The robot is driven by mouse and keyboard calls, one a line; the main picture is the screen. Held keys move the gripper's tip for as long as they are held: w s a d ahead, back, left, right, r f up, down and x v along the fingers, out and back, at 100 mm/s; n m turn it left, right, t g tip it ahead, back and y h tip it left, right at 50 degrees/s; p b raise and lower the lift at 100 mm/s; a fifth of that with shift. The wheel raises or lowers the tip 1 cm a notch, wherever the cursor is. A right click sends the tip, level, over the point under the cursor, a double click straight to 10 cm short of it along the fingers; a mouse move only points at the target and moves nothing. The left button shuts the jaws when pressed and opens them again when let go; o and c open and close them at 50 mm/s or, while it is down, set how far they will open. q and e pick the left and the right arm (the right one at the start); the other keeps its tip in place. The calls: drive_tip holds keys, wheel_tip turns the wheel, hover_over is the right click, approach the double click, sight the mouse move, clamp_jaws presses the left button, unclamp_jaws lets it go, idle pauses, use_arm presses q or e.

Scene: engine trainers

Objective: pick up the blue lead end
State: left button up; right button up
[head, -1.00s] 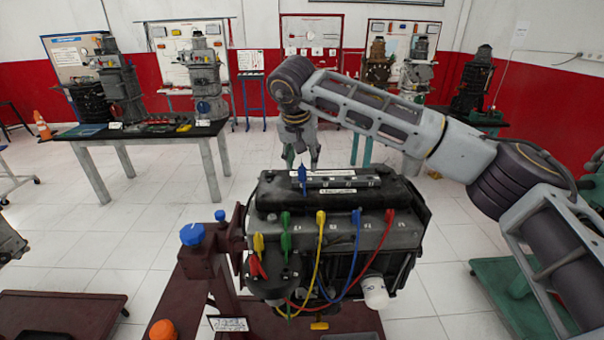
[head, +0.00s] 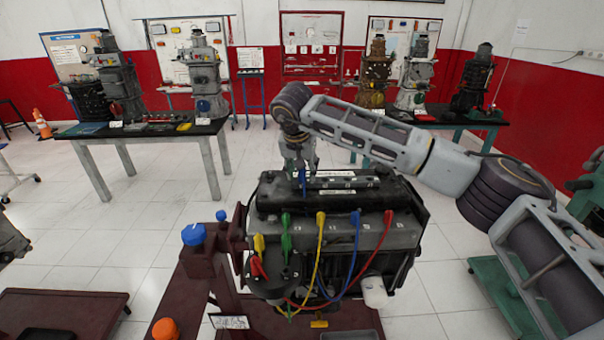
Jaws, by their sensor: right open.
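The blue lead end (head: 304,183) stands upright on top of the dark engine cover (head: 345,197), near its left part. My right gripper (head: 302,170) is above the cover, pointing down, with its open fingers at the upper part of the blue lead end. The fingers partly hide it, and I cannot tell whether they touch it. Another blue connector (head: 355,217) sits on the engine's front face with a blue lead hanging from it. My left gripper is not in view.
Green (head: 286,220), yellow (head: 320,217) and red (head: 389,216) connectors line the engine's front. A maroon stand (head: 195,285) with a blue knob (head: 193,234) is at the left. A table (head: 145,131) with other engines stands behind, across open floor.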

drive_tip(key=shift+f, duration=0.1)
drive_tip(key=shift+c, duration=0.2)
drive_tip(key=c, duration=0.9)
drive_tip(key=shift+r+b, duration=0.6)
drive_tip(key=shift+r, duration=4.45)
